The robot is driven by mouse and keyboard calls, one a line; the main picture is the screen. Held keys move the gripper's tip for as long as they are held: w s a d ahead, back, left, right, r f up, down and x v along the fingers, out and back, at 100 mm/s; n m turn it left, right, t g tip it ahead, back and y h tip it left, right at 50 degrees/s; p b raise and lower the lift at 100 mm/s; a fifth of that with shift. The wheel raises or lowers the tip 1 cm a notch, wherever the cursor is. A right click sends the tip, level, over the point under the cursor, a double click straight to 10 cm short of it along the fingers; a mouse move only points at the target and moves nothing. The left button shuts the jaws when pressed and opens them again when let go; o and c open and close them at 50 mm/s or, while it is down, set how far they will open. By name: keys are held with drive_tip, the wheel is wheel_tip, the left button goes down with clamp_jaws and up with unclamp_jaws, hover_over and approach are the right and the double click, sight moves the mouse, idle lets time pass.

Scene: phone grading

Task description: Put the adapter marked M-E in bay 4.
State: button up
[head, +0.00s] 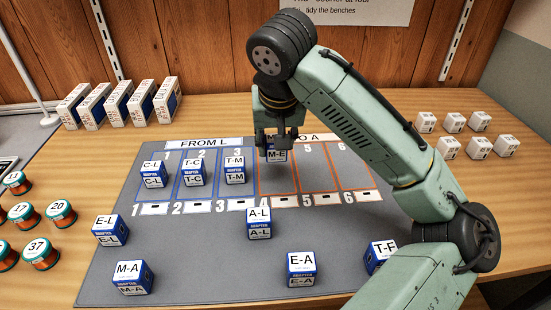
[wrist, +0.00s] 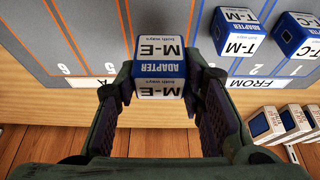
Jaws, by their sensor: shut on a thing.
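The adapter marked M-E (head: 277,156) is a small blue and white cube, held upright between the fingers of my gripper (head: 276,138). It also shows in the wrist view (wrist: 161,70), with my gripper (wrist: 163,95) shut on its two sides. In the head view it appears at the far end of bay 4 (head: 280,181), the leftmost orange-outlined bay. I cannot tell whether it touches the mat or hangs just above it. The rest of bay 4 that shows is empty.
Bays 1 to 3 hold adapters C-L (head: 153,174), T-C (head: 193,172) and T-M (head: 234,171). Bays 5 (head: 317,180) and 6 look empty.

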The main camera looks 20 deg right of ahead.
sight(276, 160)
drive_tip(key=shift+f, duration=2.7)
drive_tip(key=o, duration=1.1)
drive_tip(key=shift+f, duration=0.1)
drive_tip(key=shift+c, duration=0.2)
drive_tip(key=v, duration=1.2)
